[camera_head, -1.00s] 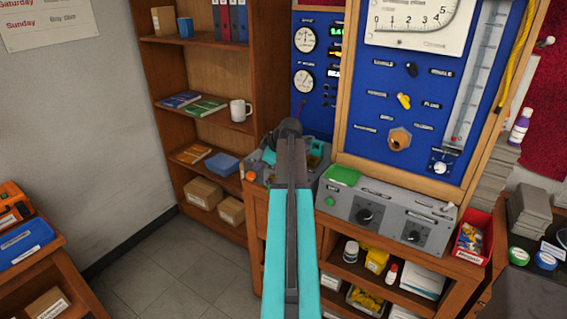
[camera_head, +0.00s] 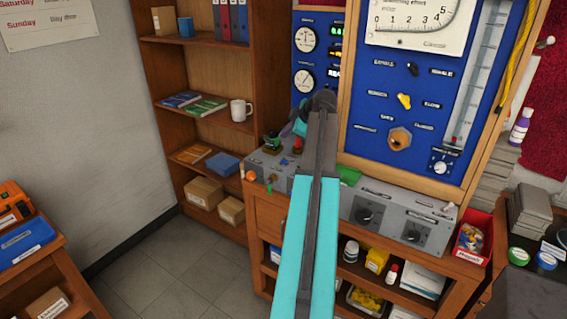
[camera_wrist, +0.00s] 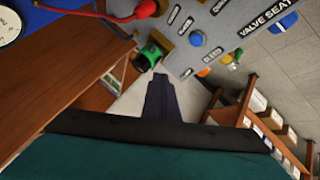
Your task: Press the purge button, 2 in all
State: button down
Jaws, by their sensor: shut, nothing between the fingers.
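No label reading "purge" is legible, so I cannot tell which control is the purge button. On the grey control box (camera_head: 262,160), in the head view, are an orange button (camera_head: 251,176), a small green control (camera_head: 269,182) and a red piece (camera_head: 297,143). My gripper (camera_wrist: 160,78) is shut and empty, just below the green fitting in that picture. Contact cannot be told.
A red lever (camera_wrist: 100,15) juts over the box near the gauge. A blue panel (camera_head: 350,150) stands behind my arm. A second grey box (camera_head: 385,212) with dark dials is to the right. A wooden shelf (camera_head: 262,60) stands at left. Open floor (camera_head: 170,270) lies front left.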

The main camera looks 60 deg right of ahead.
jog(key=b, duration=0.3)
send_over(286, 162)
jog(key=shift+s+a+f, duration=0.1)
jog(key=shift+s+f, duration=0.05)
jog(key=shift+f, duration=3.5)
jog(key=shift+f+b, duration=0.4)
jog(key=shift+f, duration=0.3)
jog(key=shift+f+b, duration=0.95)
jog(key=shift+b, duration=0.05)
jog(key=shift+r, duration=0.95)
jog(key=shift+r+p, duration=0.95)
jog(key=shift+r, duration=1.55)
